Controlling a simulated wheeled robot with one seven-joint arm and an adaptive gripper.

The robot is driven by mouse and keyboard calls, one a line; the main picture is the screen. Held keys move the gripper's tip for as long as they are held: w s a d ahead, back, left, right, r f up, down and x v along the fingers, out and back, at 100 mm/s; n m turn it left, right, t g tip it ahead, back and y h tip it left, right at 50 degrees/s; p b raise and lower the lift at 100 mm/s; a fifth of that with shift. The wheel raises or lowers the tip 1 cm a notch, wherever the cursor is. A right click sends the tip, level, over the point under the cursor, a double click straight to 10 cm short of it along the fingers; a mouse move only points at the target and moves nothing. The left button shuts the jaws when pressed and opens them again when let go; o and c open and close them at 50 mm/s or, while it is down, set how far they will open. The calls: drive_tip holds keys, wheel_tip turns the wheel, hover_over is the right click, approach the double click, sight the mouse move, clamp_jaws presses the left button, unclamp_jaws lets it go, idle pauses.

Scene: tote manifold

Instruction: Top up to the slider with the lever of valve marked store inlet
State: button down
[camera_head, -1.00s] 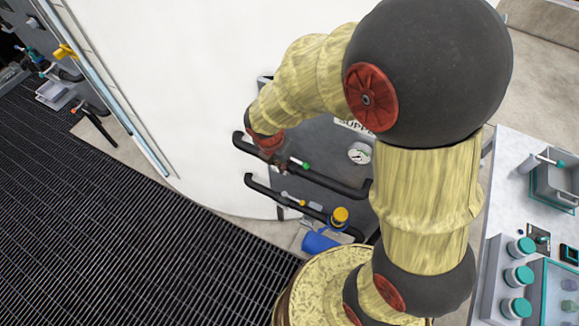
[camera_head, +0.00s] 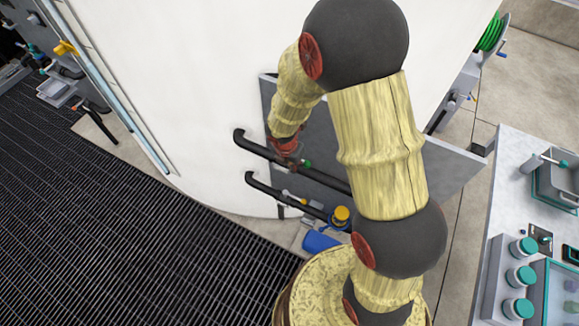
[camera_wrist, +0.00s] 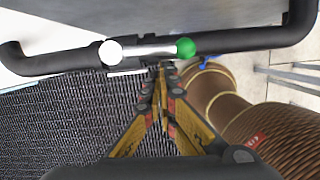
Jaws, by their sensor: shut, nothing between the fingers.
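A valve lever (camera_wrist: 150,49) lies along the upper black pipe (camera_wrist: 250,40) in the wrist view, a silver bar with a white hub at its left end and a green knob (camera_wrist: 186,48) at its right. The green knob (camera_head: 307,163) also shows in the head view. My gripper (camera_wrist: 160,70) is shut and empty, its fingertips just below the middle of the bar in the picture; I cannot tell whether they touch it. In the head view my gripper (camera_head: 291,162) is at the upper pipe, left of the knob. No valve label or slider can be read.
A lower black pipe (camera_head: 265,187) runs below, with a yellow-capped part (camera_head: 341,214) and a blue cylinder (camera_head: 320,242) near its right end. A grey panel (camera_head: 450,170) stands behind. A bench (camera_head: 510,190) with teal-topped jars is at the right. Dark grating (camera_head: 110,220) lies open at left.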

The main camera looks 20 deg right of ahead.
drive_tip(key=shift+d, duration=0.15)
drive_tip(key=shift+w+d+n+p, duration=0.45)
drive_tip(key=shift+n+p, duration=0.15)
drive_tip(key=shift+p, duration=0.25)
drive_tip(key=shift+a, duration=0.1)
